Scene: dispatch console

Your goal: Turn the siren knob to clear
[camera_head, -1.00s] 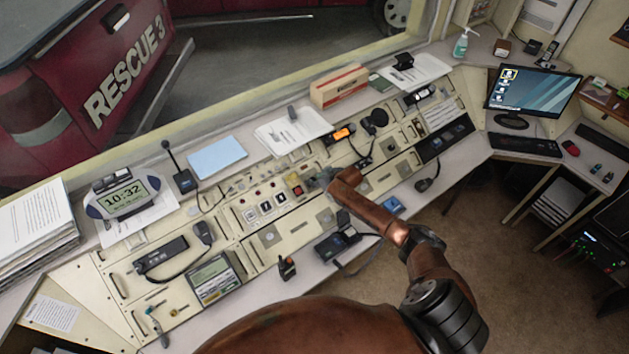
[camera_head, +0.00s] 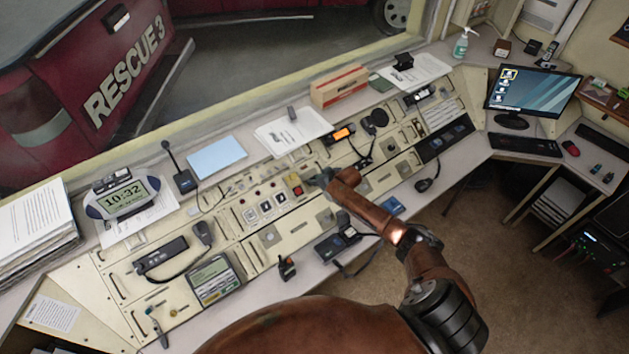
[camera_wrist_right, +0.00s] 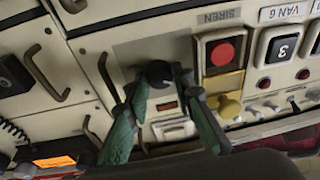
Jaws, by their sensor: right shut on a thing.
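The siren knob (camera_wrist_right: 157,73) is a small black round knob on the cream console panel, left of the SIREN label in the right wrist view. My right gripper (camera_wrist_right: 160,83) has its two green fingers on either side of the knob, shut on it. In the head view, my right gripper (camera_head: 317,180) reaches the middle of the console and hides the knob. Which way the knob points is too small to tell. My left gripper is in neither view.
Drawer-type handles (camera_wrist_right: 106,78) stick out on the left. A telephone-like unit (camera_head: 337,245) lies on the console edge below my right arm. Papers (camera_head: 292,131) lie behind.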

